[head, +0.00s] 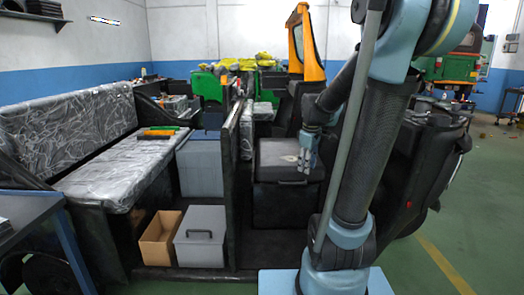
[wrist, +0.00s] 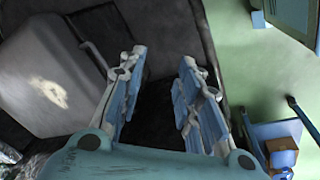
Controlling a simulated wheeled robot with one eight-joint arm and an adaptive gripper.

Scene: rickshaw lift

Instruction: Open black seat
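The black seat (head: 275,158) is a dark box-like seat with a pale worn patch on its top, at the middle of the head view. Its top looks closed. In the wrist view the seat (wrist: 50,65) fills the left side, with the pale patch low on it. My gripper (head: 307,162) points down at the seat's right front part in the head view. In the wrist view my gripper (wrist: 161,62) has its two fingers apart with nothing between them. The seat's edge lies just left of the fingers. I cannot tell whether they touch it.
A long plastic-covered bench (head: 110,160) stands at the left. A dark upright panel (head: 232,190) stands left of the seat. Green floor (head: 470,215) is open at the right.

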